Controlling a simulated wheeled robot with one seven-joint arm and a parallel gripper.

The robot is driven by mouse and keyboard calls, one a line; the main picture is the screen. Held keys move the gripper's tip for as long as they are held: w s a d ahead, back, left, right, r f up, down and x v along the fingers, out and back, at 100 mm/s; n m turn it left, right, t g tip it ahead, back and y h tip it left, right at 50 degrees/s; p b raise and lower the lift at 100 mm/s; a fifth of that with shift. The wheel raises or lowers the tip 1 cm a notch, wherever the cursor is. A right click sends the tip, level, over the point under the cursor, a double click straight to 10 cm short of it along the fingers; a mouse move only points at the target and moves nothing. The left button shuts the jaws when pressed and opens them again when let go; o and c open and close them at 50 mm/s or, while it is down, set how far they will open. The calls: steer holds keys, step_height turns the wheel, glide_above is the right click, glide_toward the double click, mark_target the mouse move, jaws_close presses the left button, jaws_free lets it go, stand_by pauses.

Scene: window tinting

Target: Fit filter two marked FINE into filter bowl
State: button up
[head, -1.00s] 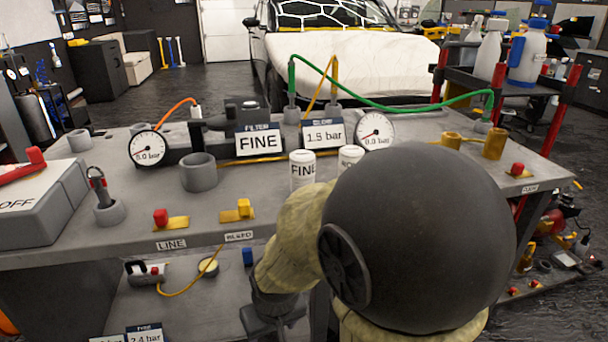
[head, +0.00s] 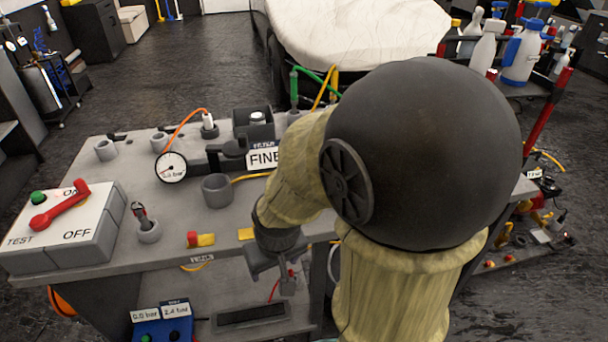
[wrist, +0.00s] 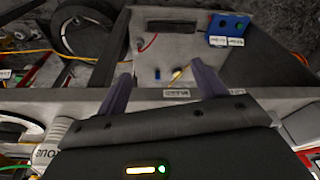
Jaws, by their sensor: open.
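The filter marked FINE is not visible now; my arm covers that part of the bench in the head view. A white cylinder (wrist: 52,136) with partly readable lettering, seemingly not FINE, stands at the left of the wrist view. A grey open cup (head: 217,190), possibly the filter bowl, stands on the bench before the FILTER sign reading FINE (head: 262,158), which my arm partly covers. Its inside is not clear. My gripper (wrist: 160,72) is open and empty at the bench's front edge, pointing down; it also shows in the head view (head: 287,282).
A switch box (head: 62,226) with a red lever is at the bench's left. A gauge (head: 171,167), a post (head: 148,227) and a red-yellow block (head: 200,239) stand near the cup. A lower shelf holds a blue box (head: 163,327).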

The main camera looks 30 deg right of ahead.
steer(key=w+d+r+p, duration=0.1)
steer(key=w+r+p, duration=0.1)
steer(key=r+p, duration=0.75)
steer(key=w+d+r+p, duration=0.1)
steer(key=w+r+p, duration=0.1)
steer(key=r+p, duration=0.75)
steer(key=w+d+r+g, duration=0.2)
steer(key=w+d+r, duration=0.2)
steer(key=w+d, duration=0.4)
steer(key=d, duration=0.3)
steer(key=shift+d+r+g, duration=0.15)
steer(key=shift+d+g, duration=0.15)
steer(key=shift+w, duration=0.1)
step_height(320, 180, down, 12)
steer(key=shift+f+p, duration=0.15)
steer(key=shift+p, duration=0.8)
